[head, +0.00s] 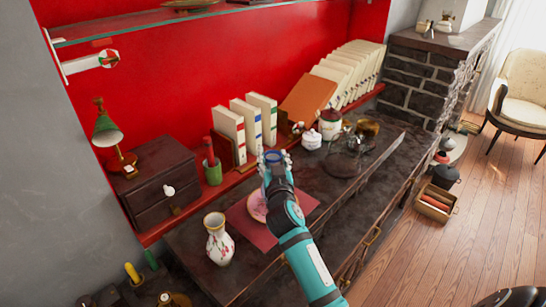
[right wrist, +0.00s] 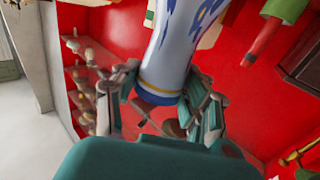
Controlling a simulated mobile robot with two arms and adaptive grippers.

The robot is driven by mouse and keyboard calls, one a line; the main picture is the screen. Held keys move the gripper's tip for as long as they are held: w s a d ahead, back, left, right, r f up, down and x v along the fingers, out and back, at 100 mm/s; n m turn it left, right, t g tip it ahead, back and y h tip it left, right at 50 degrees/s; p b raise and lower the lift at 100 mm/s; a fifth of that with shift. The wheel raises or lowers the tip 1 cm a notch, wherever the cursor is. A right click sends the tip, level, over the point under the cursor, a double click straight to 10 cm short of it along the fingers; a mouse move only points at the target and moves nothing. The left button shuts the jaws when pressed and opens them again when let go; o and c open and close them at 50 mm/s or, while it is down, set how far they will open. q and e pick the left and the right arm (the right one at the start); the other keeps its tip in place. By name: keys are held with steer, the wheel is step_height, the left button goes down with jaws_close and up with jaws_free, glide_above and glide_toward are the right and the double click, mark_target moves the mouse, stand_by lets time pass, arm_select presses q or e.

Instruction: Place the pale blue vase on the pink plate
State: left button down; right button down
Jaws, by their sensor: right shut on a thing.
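My right gripper (head: 275,168) is raised over the dark cabinet top, shut on a pale blue and white vase. In the head view the vase's blue rim (head: 274,156) shows between the fingers, and the arm hides most of its body. In the right wrist view the vase (right wrist: 180,50) is white with blue patches and a gold band, with the fingers (right wrist: 165,110) around its lower end. The pink plate (head: 255,207) lies on a dark red mat (head: 238,216), partly hidden behind my right arm. My left gripper is not in view.
A white flowered vase (head: 218,240) stands left of the mat. Behind are a small drawer chest (head: 160,190), a green pencil cup (head: 212,172) and upright books (head: 245,125). A white jar (head: 311,140) and a glass vessel (head: 350,150) stand to the right. Bare cabinet top lies right of the mat.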

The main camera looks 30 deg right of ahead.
steer(key=c, duration=1.1)
jaws_free()
steer(key=shift+f, duration=0.15)
steer(key=o, duration=0.4)
steer(key=shift+o, duration=0.2)
steer(key=shift+r, duration=0.3)
steer(key=b+v, duration=0.2)
steer(key=v, duration=1)
steer(key=shift+b, duration=0.3)
